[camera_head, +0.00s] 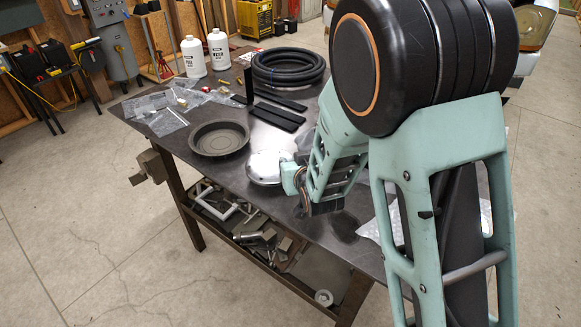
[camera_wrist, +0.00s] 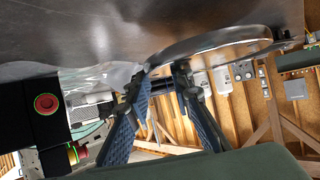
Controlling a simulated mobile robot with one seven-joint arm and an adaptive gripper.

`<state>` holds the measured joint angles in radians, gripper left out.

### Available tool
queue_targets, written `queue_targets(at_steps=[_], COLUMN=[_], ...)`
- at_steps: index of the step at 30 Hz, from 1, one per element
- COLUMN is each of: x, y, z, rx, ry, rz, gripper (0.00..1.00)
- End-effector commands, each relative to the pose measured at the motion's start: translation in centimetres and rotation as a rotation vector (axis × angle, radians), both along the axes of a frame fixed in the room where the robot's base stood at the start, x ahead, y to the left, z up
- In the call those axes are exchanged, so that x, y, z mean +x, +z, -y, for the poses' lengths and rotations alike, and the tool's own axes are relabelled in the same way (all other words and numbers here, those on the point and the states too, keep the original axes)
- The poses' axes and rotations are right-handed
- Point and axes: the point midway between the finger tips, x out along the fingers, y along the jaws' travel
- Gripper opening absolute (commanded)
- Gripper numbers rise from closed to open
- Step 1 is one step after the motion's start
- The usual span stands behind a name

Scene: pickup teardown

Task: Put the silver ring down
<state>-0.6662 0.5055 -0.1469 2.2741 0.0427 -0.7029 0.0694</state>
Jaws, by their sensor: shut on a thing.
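The silver ring (camera_head: 264,168) looks like a shiny round disc with a raised rim. In the head view it is at the front edge of the dark table, right of a round dark pan. My gripper (camera_head: 287,174) is at its right edge, low over the table. In the wrist view the silver ring (camera_wrist: 225,42) shows as a thin curved rim, and my gripper (camera_wrist: 161,74) has its two blue fingers shut at its near edge. The fingertips partly hide the gripped edge. I cannot tell whether the ring rests fully on the table or is slightly tilted above it.
The dark pan (camera_head: 219,138) stands close to the left of the ring. Behind are black strips (camera_head: 278,117), a coiled black hose (camera_head: 288,68), two white bottles (camera_head: 218,50) and plastic bags (camera_head: 167,121). A dark flat patch (camera_head: 343,226) lies right of my gripper. A cluttered lower shelf is below.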

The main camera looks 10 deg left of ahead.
Motion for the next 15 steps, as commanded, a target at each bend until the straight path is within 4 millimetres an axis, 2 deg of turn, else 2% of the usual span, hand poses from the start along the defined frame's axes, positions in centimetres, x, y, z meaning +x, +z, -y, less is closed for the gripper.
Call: queue_targets(at_steps=[1, 4, 15], x=[-0.4, -0.9, -1.1], y=[-1.7, -3.0, -3.1], z=[0.0, 0.1, 0.2], rx=[-0.002, 0.0, 0.001], ry=[0.001, 0.002, 0.002], rz=[-0.003, -0.001, 0.002], gripper=[0.0, 0.0, 0.0])
